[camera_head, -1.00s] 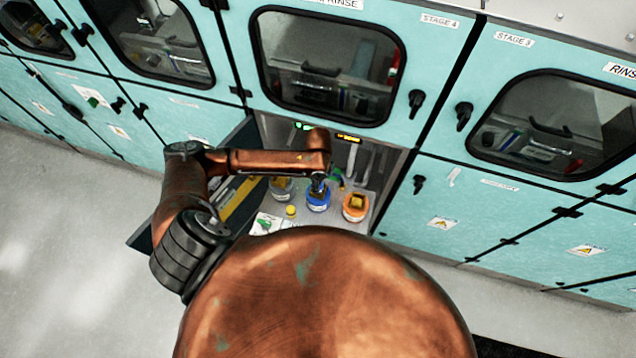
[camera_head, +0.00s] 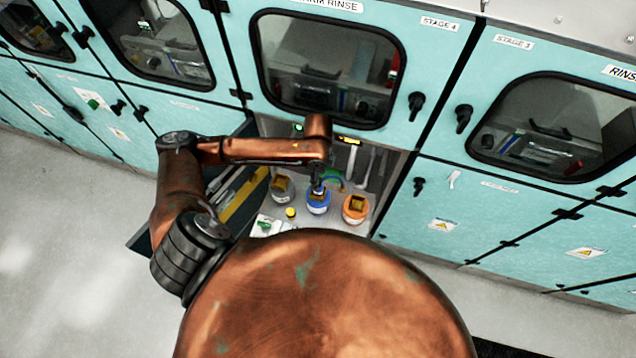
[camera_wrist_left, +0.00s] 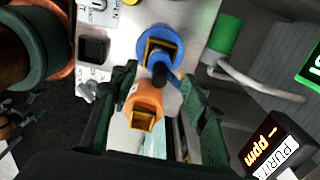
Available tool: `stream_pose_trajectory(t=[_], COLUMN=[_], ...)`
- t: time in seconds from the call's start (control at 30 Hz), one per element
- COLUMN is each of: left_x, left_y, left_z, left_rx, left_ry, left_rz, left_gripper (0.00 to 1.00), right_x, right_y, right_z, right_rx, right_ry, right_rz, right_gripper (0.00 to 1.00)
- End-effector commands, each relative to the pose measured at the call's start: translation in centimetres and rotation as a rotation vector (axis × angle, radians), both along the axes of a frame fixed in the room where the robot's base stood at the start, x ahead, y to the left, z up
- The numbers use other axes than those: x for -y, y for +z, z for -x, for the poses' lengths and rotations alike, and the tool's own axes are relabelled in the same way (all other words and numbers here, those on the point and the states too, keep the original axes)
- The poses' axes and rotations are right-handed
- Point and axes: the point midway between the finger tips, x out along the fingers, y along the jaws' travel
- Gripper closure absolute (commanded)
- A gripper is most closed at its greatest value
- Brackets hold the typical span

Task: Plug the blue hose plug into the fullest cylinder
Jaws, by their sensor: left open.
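Three cylinders stand in a row in the open bay: a grey one (camera_head: 282,191), a blue one (camera_head: 318,206) and an orange one (camera_head: 355,211), each with a yellow-and-dark square top. I cannot tell how full they are. My left gripper (camera_head: 318,187) is over the blue cylinder. In the left wrist view its fingers (camera_wrist_left: 160,90) are open, with the orange cylinder (camera_wrist_left: 145,103) seen between them and the blue cylinder (camera_wrist_left: 161,44) beyond the tips. A blue piece (camera_wrist_left: 159,74), perhaps the hose plug, shows by the blue cylinder. My right gripper is out of view.
A green cylinder with a grey pipe (camera_wrist_left: 225,35) and a lit ppm display (camera_wrist_left: 275,147) stand behind the row. A yellow knob (camera_head: 291,212) sits at the front left. Teal cabinet walls (camera_head: 410,60) and an open dark door (camera_head: 150,235) border the bay.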

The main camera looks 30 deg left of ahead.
Motion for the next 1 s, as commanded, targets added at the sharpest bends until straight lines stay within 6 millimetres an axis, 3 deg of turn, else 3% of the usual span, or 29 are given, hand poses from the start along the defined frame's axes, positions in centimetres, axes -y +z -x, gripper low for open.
stream_pose_trajectory(t=[0.1, 0.3, 1.0], left_x=[0.0, 0.0, 0.0], left_y=[2.4, 4.8, 5.2], left_z=[-0.1, 0.0, 0.1], left_rx=[0.002, 0.001, -0.002], left_ry=[-0.002, -0.001, 0.000], left_rz=[0.000, 0.000, 0.000], left_gripper=[0.58, 0.58, 0.58], right_x=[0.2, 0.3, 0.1], right_y=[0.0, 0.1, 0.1], right_z=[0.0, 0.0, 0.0], right_rx=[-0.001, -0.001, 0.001], right_ry=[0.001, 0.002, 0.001], right_rz=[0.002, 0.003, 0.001], right_gripper=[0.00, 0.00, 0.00])
